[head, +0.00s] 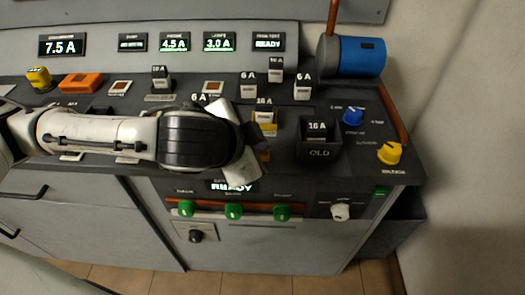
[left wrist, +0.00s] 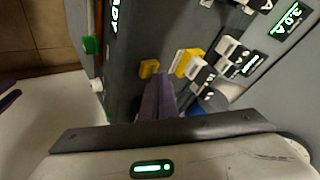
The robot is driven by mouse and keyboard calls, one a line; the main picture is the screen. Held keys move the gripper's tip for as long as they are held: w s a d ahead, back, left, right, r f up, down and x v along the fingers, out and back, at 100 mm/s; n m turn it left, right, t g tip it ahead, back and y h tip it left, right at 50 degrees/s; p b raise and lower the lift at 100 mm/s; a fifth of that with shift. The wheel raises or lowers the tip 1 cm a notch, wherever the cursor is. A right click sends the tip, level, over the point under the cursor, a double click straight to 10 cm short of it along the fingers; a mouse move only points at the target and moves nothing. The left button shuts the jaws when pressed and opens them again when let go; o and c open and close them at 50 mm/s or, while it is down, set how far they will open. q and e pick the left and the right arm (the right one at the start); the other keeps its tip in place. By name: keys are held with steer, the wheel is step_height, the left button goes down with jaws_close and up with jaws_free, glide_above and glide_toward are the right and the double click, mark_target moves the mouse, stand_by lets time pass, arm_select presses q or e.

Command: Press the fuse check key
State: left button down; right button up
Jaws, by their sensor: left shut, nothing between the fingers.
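My left arm reaches in from the left over the console, and my left gripper (head: 247,150) is over its front middle part. In the left wrist view its dark fingers (left wrist: 158,92) are shut and empty, pointing towards a small yellow key (left wrist: 148,68), apparently the fuse check key. The key's edge (head: 264,155) shows beside the gripper in the head view, mostly hidden. I cannot tell whether the fingers touch it. Next to it a yellow holder (left wrist: 185,62) carries a fuse marked 16 A (head: 264,111). My right gripper is not in view.
A dark bin marked OLD (head: 320,153) holds a 16 A fuse, right of the gripper. Loose fuses (head: 303,88) stand behind. A blue knob (head: 353,116) and yellow knob (head: 390,153) are at right. A display (head: 268,42) reads READY. Green-handled switches (head: 233,211) line the front.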

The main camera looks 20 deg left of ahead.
arm_select(q)
steer(key=shift+f, duration=0.45)
stand_by(0.3)
stand_by(0.3)
steer(key=shift+r+p, duration=0.9)
step_height(320, 180, up, 5)
steer(key=p, duration=0.5)
steer(key=shift+p, duration=0.3)
stand_by(0.3)
